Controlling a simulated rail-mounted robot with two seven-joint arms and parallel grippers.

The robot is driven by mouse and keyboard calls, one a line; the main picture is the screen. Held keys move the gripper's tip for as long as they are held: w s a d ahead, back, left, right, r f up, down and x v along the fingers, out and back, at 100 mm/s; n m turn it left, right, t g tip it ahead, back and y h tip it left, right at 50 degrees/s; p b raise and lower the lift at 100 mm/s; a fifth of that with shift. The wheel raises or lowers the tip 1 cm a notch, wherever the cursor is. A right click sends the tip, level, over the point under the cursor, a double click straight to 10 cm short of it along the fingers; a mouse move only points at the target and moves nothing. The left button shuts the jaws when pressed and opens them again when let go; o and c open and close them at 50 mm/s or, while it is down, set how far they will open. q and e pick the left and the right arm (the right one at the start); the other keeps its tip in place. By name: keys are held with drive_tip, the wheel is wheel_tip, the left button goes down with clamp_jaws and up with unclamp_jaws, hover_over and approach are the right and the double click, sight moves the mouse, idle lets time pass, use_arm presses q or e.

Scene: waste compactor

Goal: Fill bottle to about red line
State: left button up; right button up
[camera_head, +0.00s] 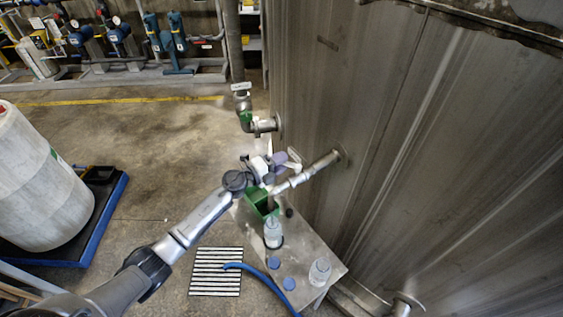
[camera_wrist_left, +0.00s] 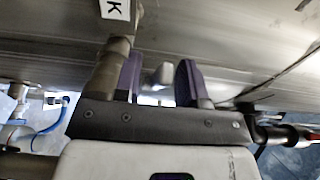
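A clear bottle (camera_head: 273,235) stands upright on a small grey table (camera_head: 312,250) below the sampling pipe (camera_head: 318,167). A second clear bottle (camera_head: 319,272) stands near the table's right corner. Their fill levels and the red line are too small to make out. A green part (camera_head: 262,203) is just behind the first bottle. My left gripper (camera_head: 278,163) is at the valve end of the pipe, above the bottles. In the left wrist view its two purple fingers (camera_wrist_left: 160,70) are apart, with a small grey piece showing between them. My right gripper is not in view.
Two blue caps (camera_head: 289,283) lie on the table, and a blue hose (camera_head: 255,270) runs past its front edge. The tall metal wall (camera_head: 430,150) closes off the right. A floor grate (camera_head: 216,271) lies left of the table. A white drum (camera_head: 38,185) stands far left.

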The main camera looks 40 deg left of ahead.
use_arm(q)
drive_tip(key=shift+w+d, duration=0.1)
drive_tip(key=shift+w, duration=0.1)
drive_tip(key=shift+c, duration=0.4)
clamp_jaws()
